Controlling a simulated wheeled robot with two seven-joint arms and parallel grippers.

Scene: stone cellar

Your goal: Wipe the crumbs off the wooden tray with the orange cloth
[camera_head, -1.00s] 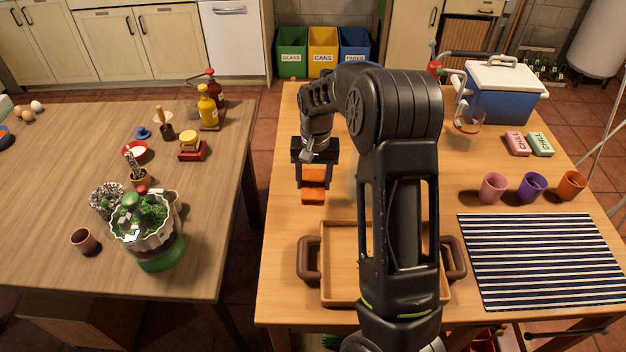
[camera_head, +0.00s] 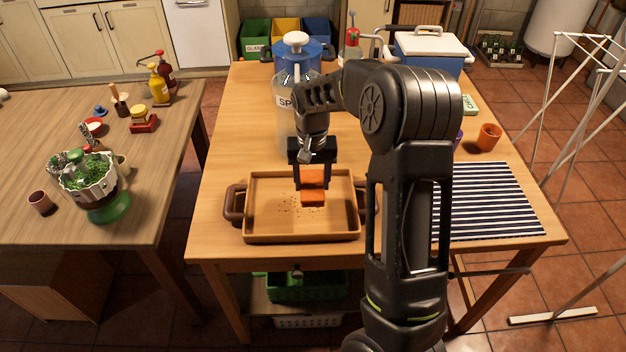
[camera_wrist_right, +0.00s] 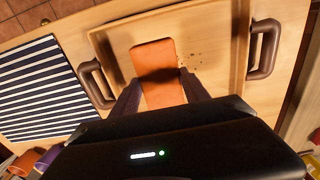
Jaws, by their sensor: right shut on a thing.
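The wooden tray (camera_head: 272,232) lies on the table, with brown handles at its left and right. Dark crumbs (camera_head: 291,208) are scattered on its floor left of the cloth; they also show in the right wrist view (camera_wrist_right: 190,62). My right gripper (camera_head: 313,186) is over the tray's right half, shut on the orange cloth (camera_head: 313,197). The folded cloth hangs from the fingers into the tray; it also shows in the right wrist view (camera_wrist_right: 154,60). I cannot tell whether it touches the tray floor. My left gripper is not in view.
My right arm hides part of the table. The table left of the tray is clear.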

